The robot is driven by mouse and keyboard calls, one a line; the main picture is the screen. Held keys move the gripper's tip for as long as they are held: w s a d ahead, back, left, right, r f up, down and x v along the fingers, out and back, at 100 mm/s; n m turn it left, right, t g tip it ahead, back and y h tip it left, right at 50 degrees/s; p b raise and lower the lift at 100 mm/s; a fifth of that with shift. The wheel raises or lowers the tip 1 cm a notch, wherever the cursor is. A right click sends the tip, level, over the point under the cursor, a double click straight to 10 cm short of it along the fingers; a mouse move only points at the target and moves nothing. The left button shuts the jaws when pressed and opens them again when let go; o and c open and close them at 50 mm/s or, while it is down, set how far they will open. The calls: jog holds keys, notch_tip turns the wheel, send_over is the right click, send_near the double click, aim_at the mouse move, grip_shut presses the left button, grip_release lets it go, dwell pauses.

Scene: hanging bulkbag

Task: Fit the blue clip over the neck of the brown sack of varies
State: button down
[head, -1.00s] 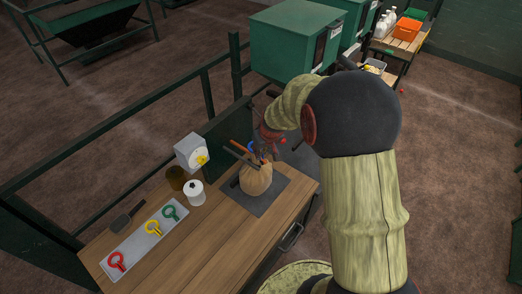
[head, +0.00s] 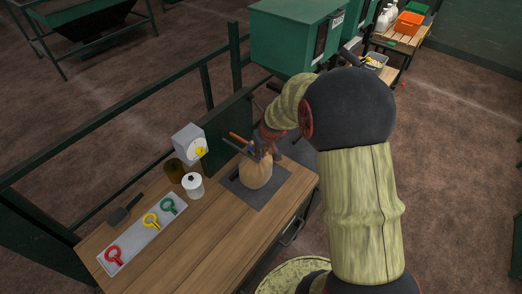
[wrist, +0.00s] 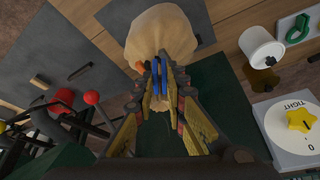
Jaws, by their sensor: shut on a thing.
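The brown sack (head: 257,173) stands on a dark mat on the wooden bench. In the wrist view its round body (wrist: 160,38) lies just beyond my fingertips, and its tan neck (wrist: 160,102) shows between the fingers. My gripper (wrist: 162,80) is shut on the blue clip (wrist: 157,74), whose two blue bars lie across the neck area. I cannot tell whether the bars pass around the neck or lie over it. In the head view my gripper (head: 264,148) is at the sack's top and hides most of the clip.
A green rail (head: 120,147) runs behind the bench.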

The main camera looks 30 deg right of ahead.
jog(key=shift+f+b, duration=1)
jog(key=shift+f, duration=0.25)
jog(key=c, duration=1.7)
grip_release()
jog(key=shift+c, duration=0.2)
jog(key=shift+o, duration=0.9)
jog(key=o, duration=0.4)
jog(key=shift+r+p, duration=2.85)
jog(key=shift+r, duration=2.2)
